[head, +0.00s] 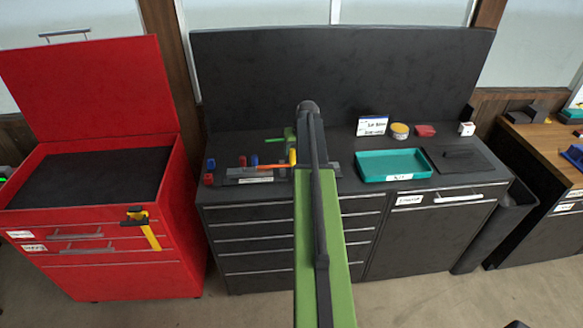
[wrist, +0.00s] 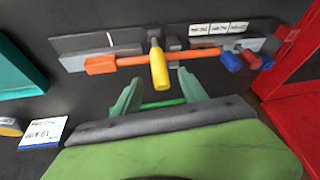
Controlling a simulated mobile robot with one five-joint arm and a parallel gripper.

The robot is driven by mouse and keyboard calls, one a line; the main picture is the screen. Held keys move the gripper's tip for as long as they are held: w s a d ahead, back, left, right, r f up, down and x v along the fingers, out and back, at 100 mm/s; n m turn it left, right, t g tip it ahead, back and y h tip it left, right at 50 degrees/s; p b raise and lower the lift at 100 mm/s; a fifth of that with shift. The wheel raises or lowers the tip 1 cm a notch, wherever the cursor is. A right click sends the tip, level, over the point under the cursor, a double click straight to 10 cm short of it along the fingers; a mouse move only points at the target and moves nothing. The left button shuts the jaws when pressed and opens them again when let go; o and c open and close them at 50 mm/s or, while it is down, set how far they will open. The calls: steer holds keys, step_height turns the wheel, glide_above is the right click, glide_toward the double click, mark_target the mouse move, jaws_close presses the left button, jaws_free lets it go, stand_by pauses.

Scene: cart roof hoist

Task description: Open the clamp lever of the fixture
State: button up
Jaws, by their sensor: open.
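The fixture is a grey plate (wrist: 85,42) on the dark bench top, with an orange bar (wrist: 130,62) along it. It also shows in the head view (head: 249,181), partly behind my arm. The clamp lever has a yellow handle (wrist: 159,70), which points toward my gripper in the wrist view. The handle also shows in the head view (head: 292,157), just left of my arm. My gripper (wrist: 160,77) is open, with its green fingers on either side of the handle's end in the picture. I cannot tell whether they are level with it; no contact shows.
Blue (wrist: 231,61) and red (wrist: 252,60) pieces are at one end of the fixture. A teal tray (head: 394,178), a sign card (head: 372,125) and a yellow tub (head: 399,131) are to the right. A red tool cart (head: 110,260) stands left. A dark panel (head: 400,70) rises behind the bench.

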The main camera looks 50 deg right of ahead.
mark_target(293, 153)
steer(key=b+x, duration=0.3)
steer(key=x, duration=0.2)
steer(key=shift+f+b, duration=0.3)
steer(key=shift+f, duration=0.05)
steer(key=shift+r, duration=0.1)
steer(key=shift+c, duration=0.4)
jaws_close()
stand_by(0.3)
